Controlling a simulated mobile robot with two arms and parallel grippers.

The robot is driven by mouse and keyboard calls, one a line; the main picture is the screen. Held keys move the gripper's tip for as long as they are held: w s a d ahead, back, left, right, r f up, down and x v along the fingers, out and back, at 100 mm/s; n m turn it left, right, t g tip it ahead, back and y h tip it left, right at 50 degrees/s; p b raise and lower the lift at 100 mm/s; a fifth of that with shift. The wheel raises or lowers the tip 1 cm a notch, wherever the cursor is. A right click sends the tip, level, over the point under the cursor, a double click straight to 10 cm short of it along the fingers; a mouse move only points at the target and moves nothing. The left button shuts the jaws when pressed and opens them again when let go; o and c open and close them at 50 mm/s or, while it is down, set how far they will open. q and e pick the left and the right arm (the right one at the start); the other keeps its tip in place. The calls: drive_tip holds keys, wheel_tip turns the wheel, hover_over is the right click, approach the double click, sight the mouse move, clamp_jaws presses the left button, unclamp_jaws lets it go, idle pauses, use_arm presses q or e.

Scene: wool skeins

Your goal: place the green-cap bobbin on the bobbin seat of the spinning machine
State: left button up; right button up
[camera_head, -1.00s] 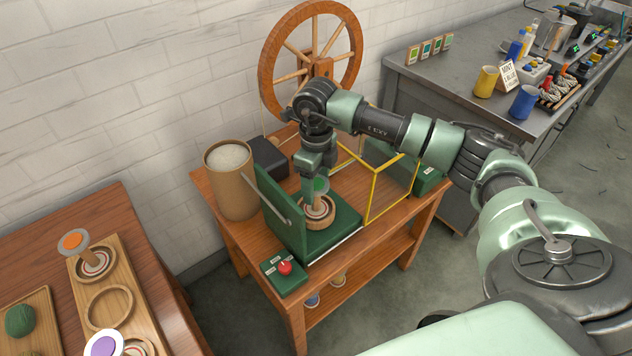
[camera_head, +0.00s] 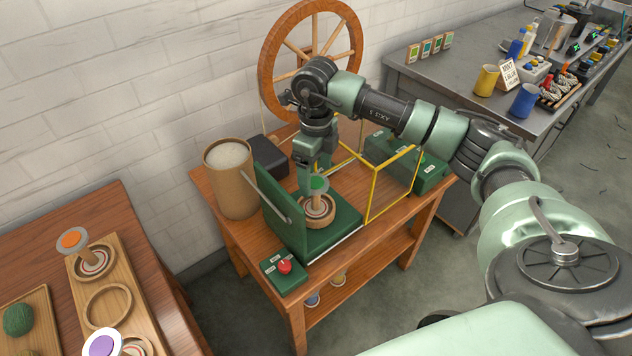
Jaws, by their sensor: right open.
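The green-cap bobbin (camera_head: 317,186) stands upright on the round wooden bobbin seat (camera_head: 318,216) of the green spinning machine (camera_head: 293,240). Its pale flange and green top show. My right gripper (camera_head: 317,180) is open, pointing down around or just above the bobbin's cap; its exact clearance is hard to tell. My left gripper is not in view.
A yellow guard frame (camera_head: 372,195) stands right of the seat. A red button box (camera_head: 285,270) sits in front, a cardboard drum (camera_head: 231,175) at left. A wooden rack (camera_head: 107,262) holds an orange-cap bobbin (camera_head: 73,242) and a purple-cap bobbin (camera_head: 104,344).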

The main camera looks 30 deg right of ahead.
wheel_tip(320, 180, up, 9)
drive_tip(key=b, duration=0.1)
drive_tip(key=shift+f, duration=0.15)
